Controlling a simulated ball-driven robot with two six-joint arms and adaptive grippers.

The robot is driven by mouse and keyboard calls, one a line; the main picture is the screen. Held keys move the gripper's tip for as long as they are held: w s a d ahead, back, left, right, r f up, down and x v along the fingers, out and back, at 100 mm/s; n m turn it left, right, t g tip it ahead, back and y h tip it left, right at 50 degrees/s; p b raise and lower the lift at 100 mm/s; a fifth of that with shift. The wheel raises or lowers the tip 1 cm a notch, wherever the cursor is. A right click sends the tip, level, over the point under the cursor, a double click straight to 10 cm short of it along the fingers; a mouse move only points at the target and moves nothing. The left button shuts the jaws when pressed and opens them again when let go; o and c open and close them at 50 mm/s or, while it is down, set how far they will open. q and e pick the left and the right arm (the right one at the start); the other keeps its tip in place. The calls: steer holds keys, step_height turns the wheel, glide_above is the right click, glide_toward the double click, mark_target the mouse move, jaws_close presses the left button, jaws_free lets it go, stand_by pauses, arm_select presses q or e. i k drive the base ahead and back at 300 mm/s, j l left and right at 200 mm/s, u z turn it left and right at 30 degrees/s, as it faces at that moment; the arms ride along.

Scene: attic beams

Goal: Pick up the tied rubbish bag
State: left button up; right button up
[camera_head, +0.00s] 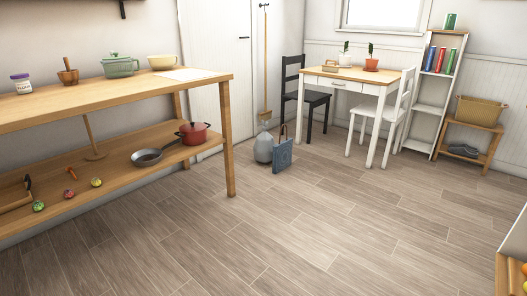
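A grey bag (264,147), rounded at the bottom and narrowed at the top, stands on the floor near the white door; it looks like the tied rubbish bag. A blue-grey shopping bag (282,155) with a dark handle stands just to its right and covers part of its right side. A broom (266,70) leans upright behind the grey bag. Neither of my grippers shows in this view.
A wooden shelf table (110,95) with pots and bowls fills the left side. A white desk (352,80) with a dark chair (306,95) and a white chair (388,112) stands at the back. The wood floor (300,220) in front is clear. A crate (508,272) edges in lower right.

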mark_target(262, 146)
steer(key=i+j+z, duration=0.15)
steer(key=i, duration=0.3)
steer(key=i+j+z, duration=0.2)
steer(key=i, duration=0.25)
steer(key=i+l+z, duration=0.15)
steer(key=i+z, duration=0.15)
steer(key=i, duration=0.45)
steer(key=i+z, duration=0.25)
steer(key=i, duration=0.45)
steer(key=i+u, duration=0.35)
steer(key=i, duration=0.2)
steer(key=i+l+u, duration=0.25)
steer(key=i+u, duration=0.15)
steer(key=i+l+u, duration=0.35)
steer(key=i, duration=0.25)
